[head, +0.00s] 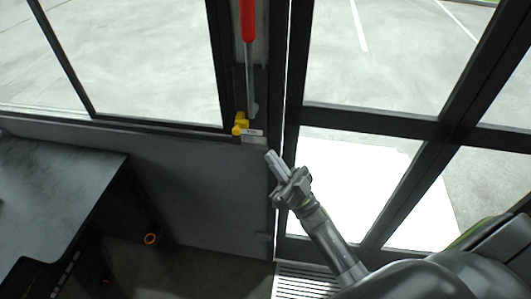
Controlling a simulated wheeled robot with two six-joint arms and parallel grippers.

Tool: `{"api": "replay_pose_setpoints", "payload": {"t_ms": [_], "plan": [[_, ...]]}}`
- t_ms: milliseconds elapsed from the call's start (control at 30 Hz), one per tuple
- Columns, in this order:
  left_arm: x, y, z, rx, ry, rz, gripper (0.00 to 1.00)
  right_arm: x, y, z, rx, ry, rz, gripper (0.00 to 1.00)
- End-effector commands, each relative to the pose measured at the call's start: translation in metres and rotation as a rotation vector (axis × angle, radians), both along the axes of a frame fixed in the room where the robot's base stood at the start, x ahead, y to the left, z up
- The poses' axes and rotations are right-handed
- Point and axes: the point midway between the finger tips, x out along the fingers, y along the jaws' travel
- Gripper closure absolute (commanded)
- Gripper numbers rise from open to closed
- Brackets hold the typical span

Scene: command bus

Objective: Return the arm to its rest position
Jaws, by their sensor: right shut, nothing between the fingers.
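My right gripper (276,160) is in the head view, right of the middle, with its arm reaching in from the lower right. Its fingers are together and hold nothing. It is in front of the dark door post, a little below a yellow fitting (240,123) with a small pale label. The gripper appears apart from the fitting. My left gripper is not in view.
A red-handled lever (248,20) with a grey shaft stands above the yellow fitting. A dark-framed glass door (365,120) is on the right. A dark desk (60,185) is at the lower left. An orange ring (150,239) sits low near it.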

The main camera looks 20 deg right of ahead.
Motion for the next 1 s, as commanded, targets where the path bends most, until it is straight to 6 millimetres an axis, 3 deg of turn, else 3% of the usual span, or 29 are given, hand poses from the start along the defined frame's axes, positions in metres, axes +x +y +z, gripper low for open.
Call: {"api": "replay_pose_setpoints", "payload": {"t_ms": [600,700,767,867,1000], "plan": [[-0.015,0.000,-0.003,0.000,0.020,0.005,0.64,-0.003,-0.002,-0.004,0.000,0.000,0.000,1.00],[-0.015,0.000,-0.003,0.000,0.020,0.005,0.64,0.000,-0.004,-0.013,-0.001,0.032,-0.017,1.00],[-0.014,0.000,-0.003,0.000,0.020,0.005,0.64,0.005,-0.009,-0.030,-0.003,0.093,-0.049,1.00],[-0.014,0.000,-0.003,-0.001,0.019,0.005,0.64,0.016,-0.021,-0.080,-0.017,0.263,-0.137,1.00],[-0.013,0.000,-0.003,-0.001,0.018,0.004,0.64,0.016,-0.045,-0.183,-0.071,0.592,-0.285,1.00]]}}
